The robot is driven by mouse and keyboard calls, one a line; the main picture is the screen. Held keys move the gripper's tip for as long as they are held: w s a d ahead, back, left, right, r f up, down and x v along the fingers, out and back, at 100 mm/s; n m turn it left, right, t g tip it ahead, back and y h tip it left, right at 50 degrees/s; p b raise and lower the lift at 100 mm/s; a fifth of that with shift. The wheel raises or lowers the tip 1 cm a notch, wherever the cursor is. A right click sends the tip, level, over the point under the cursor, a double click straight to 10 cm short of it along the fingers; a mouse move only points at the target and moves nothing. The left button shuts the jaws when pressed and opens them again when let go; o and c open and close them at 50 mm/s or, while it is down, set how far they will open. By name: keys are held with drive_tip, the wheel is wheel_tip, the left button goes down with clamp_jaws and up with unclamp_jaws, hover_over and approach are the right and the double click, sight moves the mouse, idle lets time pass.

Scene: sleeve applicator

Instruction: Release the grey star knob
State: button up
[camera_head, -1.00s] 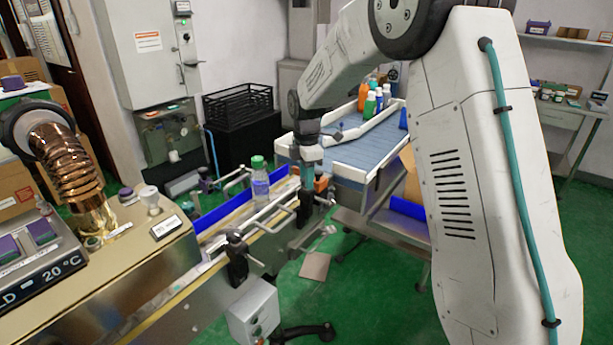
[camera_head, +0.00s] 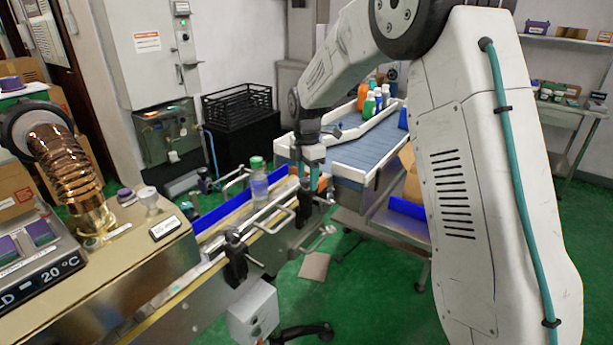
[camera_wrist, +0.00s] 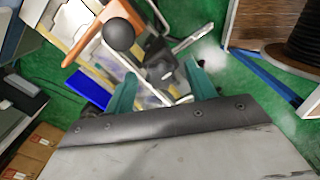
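My gripper (camera_wrist: 160,70) is open in the wrist view, its two teal fingers spread apart. Between and just beyond the fingertips is a small grey knob-like part (camera_wrist: 159,71) on the rail clamp; I take it for the grey star knob, but its star shape is not clear. I cannot tell whether either finger touches it. In the head view my gripper (camera_head: 315,180) points down at the right end of the conveyor, beside the dark clamp post (camera_head: 304,208). The knob is too small there to make out surely.
A green-capped bottle (camera_head: 259,183) stands on the conveyor left of my gripper. Guide rails (camera_head: 272,217) and another clamp (camera_head: 236,255) lie along the near edge. A round black ball (camera_wrist: 118,34) and an orange part (camera_wrist: 88,45) are close to the fingers. A blue belt table (camera_head: 360,155) stands behind.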

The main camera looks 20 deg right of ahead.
sight(306, 180)
drive_tip(key=shift+a, duration=0.2)
wheel_tip(306, 180, up, 8)
drive_tip(key=shift+f, duration=0.1)
idle(0.3)
idle(0.4)
drive_tip(key=shift+m, duration=0.7)
drive_tip(key=s+r+m, duration=0.2)
drive_tip(key=s+m, duration=0.7)
drive_tip(key=s, duration=1.2)
drive_tip(key=s+r+m+t, duration=0.1)
drive_tip(key=s+r+m, duration=0.2)
drive_tip(key=s+m, duration=0.6)
drive_tip(key=s, duration=1.2)
drive_tip(key=shift+d, duration=0.2)
